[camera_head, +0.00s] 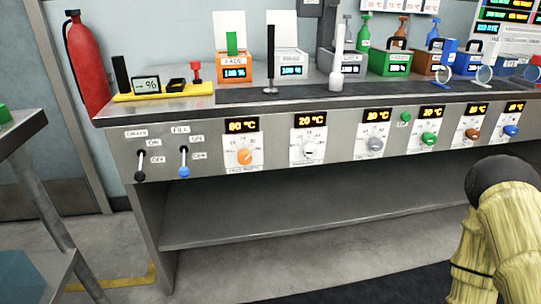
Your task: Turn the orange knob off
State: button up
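The orange knob (244,156) sits on a white dial plate on the front panel of the steel bench (200,206), left of its middle. A lit display (242,125) above it reads what looks like 60 °C. The knob's pointer direction is too small to tell for sure. My arm shows at the lower right, with a dark rounded end and a yellowish sleeve, well to the right of the orange knob. My gripper's fingers are not visible.
A white knob (309,152), grey knob (375,144), green knob (429,139) and others run rightward along the panel. Drain (140,176) and fill (184,172) levers are at left. A side table (25,132) stands far left. Floor before the bench is clear.

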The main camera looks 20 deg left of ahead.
aim_at(245, 157)
jog(key=u, duration=0.5)
jog(key=k, duration=1.2)
jog(key=u, duration=1.15)
jog(key=i, duration=0.8)
jog(key=z, duration=0.8)
jog(key=i, duration=0.4)
jog(key=z, duration=0.45)
